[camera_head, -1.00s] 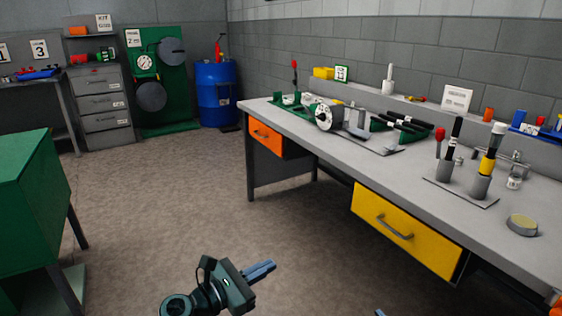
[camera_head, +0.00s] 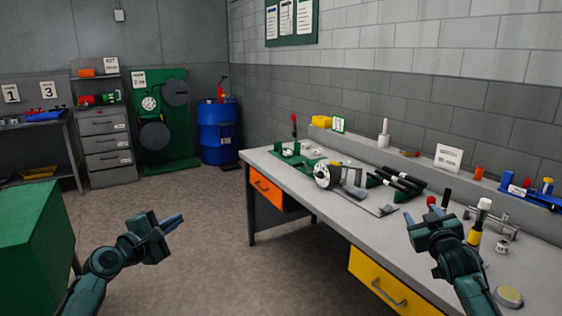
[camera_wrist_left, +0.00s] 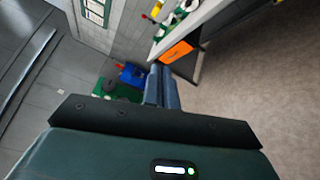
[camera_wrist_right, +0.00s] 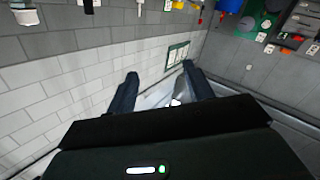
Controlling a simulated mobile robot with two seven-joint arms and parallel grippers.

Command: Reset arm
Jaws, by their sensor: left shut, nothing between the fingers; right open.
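My left gripper (camera_head: 172,224) is raised over open floor in the head view, left of the workbench. Its two fingers lie together with nothing between them, as the left wrist view (camera_wrist_left: 162,86) also shows. My right gripper (camera_head: 426,213) is raised in front of the right part of the workbench and covers part of what stands there. In the right wrist view its fingers (camera_wrist_right: 160,88) are spread apart and the gap is empty. Both arms come up from the bottom of the head view.
The grey workbench (camera_head: 340,222) runs along the right wall, with an orange drawer (camera_head: 265,187) and a yellow drawer (camera_head: 385,284). Tools and a white-topped handle (camera_head: 481,213) stand on it. A green cabinet (camera_head: 35,245) stands at left. A blue barrel (camera_head: 218,130) is at the back. Floor between is clear.

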